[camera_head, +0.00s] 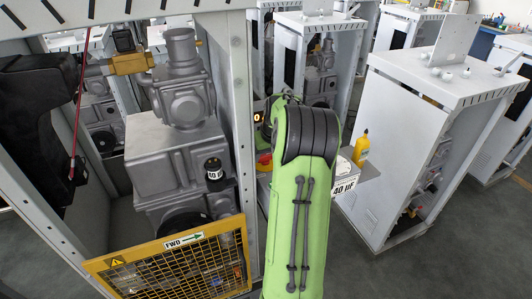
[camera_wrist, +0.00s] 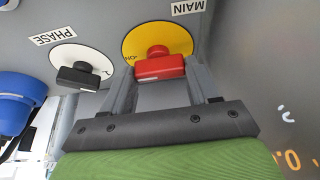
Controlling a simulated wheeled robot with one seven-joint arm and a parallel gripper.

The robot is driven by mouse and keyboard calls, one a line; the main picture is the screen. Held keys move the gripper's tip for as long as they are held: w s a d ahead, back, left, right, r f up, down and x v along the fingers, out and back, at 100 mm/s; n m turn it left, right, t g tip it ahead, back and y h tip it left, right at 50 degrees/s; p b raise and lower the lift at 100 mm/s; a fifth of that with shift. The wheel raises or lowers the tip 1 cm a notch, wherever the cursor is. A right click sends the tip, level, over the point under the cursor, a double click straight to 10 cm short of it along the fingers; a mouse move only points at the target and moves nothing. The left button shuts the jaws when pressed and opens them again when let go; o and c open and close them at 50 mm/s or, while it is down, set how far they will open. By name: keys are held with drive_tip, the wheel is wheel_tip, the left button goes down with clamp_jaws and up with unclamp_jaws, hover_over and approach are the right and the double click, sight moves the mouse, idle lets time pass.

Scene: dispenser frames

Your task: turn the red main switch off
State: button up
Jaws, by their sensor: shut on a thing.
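The red main switch (camera_wrist: 159,66) is a knob with a bar handle on a yellow disc, on a grey panel in the wrist view. Its bar lies roughly level in the picture, one end towards the "ON" mark at the disc's left. The upside-down label MAIN (camera_wrist: 188,7) is above it. My gripper (camera_wrist: 161,72) has one finger at each end of the bar and is shut on it. In the head view my green arm hides the gripper; a red and yellow part (camera_head: 264,163) shows left of the arm, but I cannot tell if it is this switch.
A black PHASE knob (camera_wrist: 78,74) on a white disc is left of the switch, with a blue part (camera_wrist: 18,100) beyond it. In the head view, a caged machine (camera_head: 175,165) stands left of my arm. A yellow bottle (camera_head: 361,149) and a white cabinet (camera_head: 385,145) are right.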

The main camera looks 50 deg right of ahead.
drive_tip(key=shift+r, duration=0.1)
drive_tip(key=n+y+p, duration=0.1)
drive_tip(key=n, duration=0.1)
drive_tip(key=n+p, duration=0.2)
drive_tip(key=n, duration=0.1)
drive_tip(key=shift+d+y, duration=0.15)
drive_tip(key=shift+y, duration=0.25)
drive_tip(key=n+y+p, duration=0.1)
drive_tip(key=n+p, duration=0.2)
drive_tip(key=n, duration=0.1)
drive_tip(key=shift+d+r+n+y+p, duration=0.1)
drive_tip(key=shift+n+y+p, duration=0.2)
drive_tip(key=shift+y+p, duration=0.1)
drive_tip(key=n+p, duration=0.2)
drive_tip(key=n+y+p, duration=0.1)
drive_tip(key=n+p, duration=0.1)
drive_tip(key=shift+d+y+p, duration=0.1)
drive_tip(key=shift+y+p, duration=0.2)
drive_tip(key=n+g+p, duration=0.1)
drive_tip(key=n, duration=0.1)
drive_tip(key=n+p, duration=0.2)
drive_tip(key=shift+w+g+y, duration=0.15)
drive_tip(key=shift+g+y, duration=0.25)
drive_tip(key=o, duration=1.1)
drive_tip(key=shift+c, duration=0.2)
